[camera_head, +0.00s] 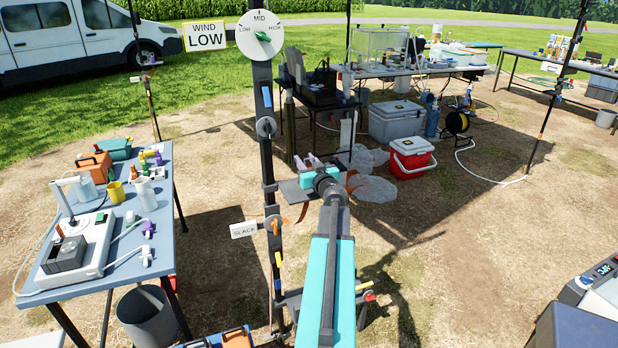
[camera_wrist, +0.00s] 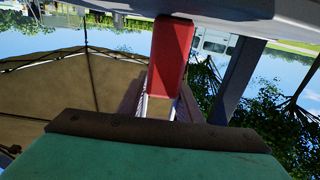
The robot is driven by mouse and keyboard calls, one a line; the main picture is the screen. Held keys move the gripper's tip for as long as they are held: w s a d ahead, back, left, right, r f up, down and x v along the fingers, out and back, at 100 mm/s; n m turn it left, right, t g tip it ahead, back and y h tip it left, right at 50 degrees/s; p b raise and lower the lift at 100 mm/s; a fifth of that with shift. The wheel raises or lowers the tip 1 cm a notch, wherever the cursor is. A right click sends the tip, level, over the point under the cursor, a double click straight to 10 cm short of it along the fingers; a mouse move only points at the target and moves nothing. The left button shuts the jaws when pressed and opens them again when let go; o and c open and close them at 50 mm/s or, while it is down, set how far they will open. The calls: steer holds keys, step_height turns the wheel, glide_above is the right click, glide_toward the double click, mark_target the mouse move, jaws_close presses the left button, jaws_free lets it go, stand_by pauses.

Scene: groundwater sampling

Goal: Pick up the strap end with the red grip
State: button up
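In the wrist view a red grip (camera_wrist: 172,55) hangs upright at top middle, below a grey bar. My gripper (camera_head: 308,160) reaches away from me in the head view, beside the dark post. Its two pinkish fingertips stand apart. In the wrist view a green housing with a brown edge fills the bottom, and the grip's lower end is close above that edge. I cannot see the fingers touching it. In the head view the red grip is hidden. Orange strap pieces (camera_head: 303,212) hang near the grey shelf (camera_head: 290,190) under my gripper.
The dark post (camera_head: 262,110) carries a dial (camera_head: 263,36) and a SLACK sign (camera_head: 244,229). A blue table (camera_head: 95,282) with instruments stands left. A red cooler (camera_head: 411,158) and grey cooler (camera_head: 397,121) stand behind.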

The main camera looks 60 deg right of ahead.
steer(key=c, duration=0.5)
steer(key=shift+r, duration=0.2)
